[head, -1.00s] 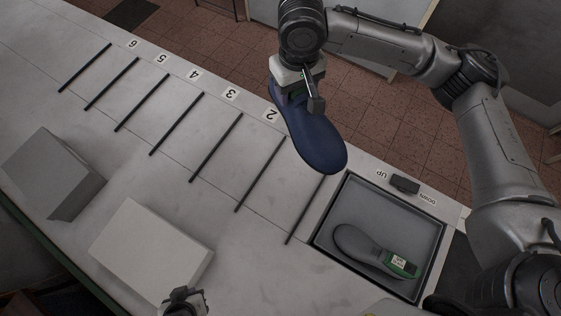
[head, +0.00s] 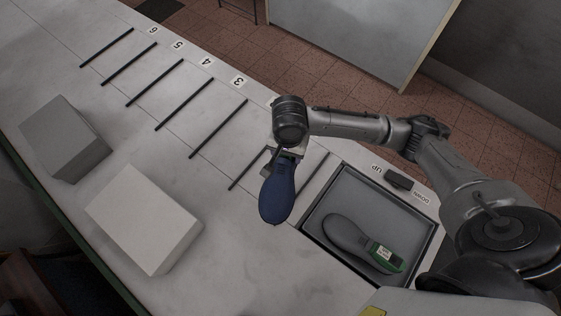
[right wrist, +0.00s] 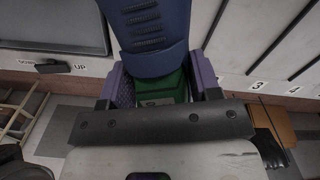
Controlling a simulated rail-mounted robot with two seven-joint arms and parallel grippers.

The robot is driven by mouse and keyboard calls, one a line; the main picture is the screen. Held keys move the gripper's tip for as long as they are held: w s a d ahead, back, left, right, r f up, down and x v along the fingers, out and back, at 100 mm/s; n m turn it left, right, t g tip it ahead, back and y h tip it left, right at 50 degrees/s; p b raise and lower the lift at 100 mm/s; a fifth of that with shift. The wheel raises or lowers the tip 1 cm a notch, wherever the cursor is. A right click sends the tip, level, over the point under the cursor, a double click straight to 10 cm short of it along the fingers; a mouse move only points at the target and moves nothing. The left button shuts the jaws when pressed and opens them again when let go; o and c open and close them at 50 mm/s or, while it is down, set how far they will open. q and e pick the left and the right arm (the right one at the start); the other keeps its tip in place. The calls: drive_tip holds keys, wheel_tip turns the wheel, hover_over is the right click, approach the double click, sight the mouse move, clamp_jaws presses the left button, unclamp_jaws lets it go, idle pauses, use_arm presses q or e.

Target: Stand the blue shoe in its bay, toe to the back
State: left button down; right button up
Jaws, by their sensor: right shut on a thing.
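The blue shoe (head: 277,197) hangs from my right gripper (head: 289,153) above the front part of the shelf's right end, near the last two black dividers (head: 313,178). Its broad rounded end points to the front of the table, away from the label strip. In the right wrist view, the gripper fingers (right wrist: 165,90) are shut on the green block (right wrist: 165,88) at the blue shoe's heel end; its laced upper (right wrist: 155,25) extends away. I cannot tell its exact height. The arm partly covers the label behind it. My left gripper is not in view.
Right of the bays, a grey tray (head: 326,203) holds a grey shoe (head: 347,237) with a green block, beside UP and DOWN labels. A white box (head: 140,215) and grey box (head: 62,140) stand at left. Bays labelled 3 to 6 look empty.

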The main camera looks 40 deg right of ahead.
drive_tip(key=s+d+f+m, duration=0.2)
drive_tip(key=s+f+m, duration=0.2)
drive_tip(key=f, duration=0.1)
drive_tip(key=shift+w+d+f+b, duration=0.25)
drive_tip(key=shift+w+d+f, duration=0.8)
drive_tip(key=shift+w+f, duration=0.7)
drive_tip(key=shift+w+d+f+b, duration=0.2)
drive_tip(key=shift+w+d+f, duration=0.85)
drive_tip(key=shift+w+f, duration=0.75)
drive_tip(key=shift+w+d+f+b, duration=0.25)
drive_tip(key=shift+w+d+f, duration=0.8)
drive_tip(key=shift+w+f, duration=0.7)
drive_tip(key=shift+s+f, duration=0.2)
drive_tip(key=shift+s, duration=0.05)
drive_tip(key=o, duration=1.5)
drive_tip(key=shift+f, duration=0.1)
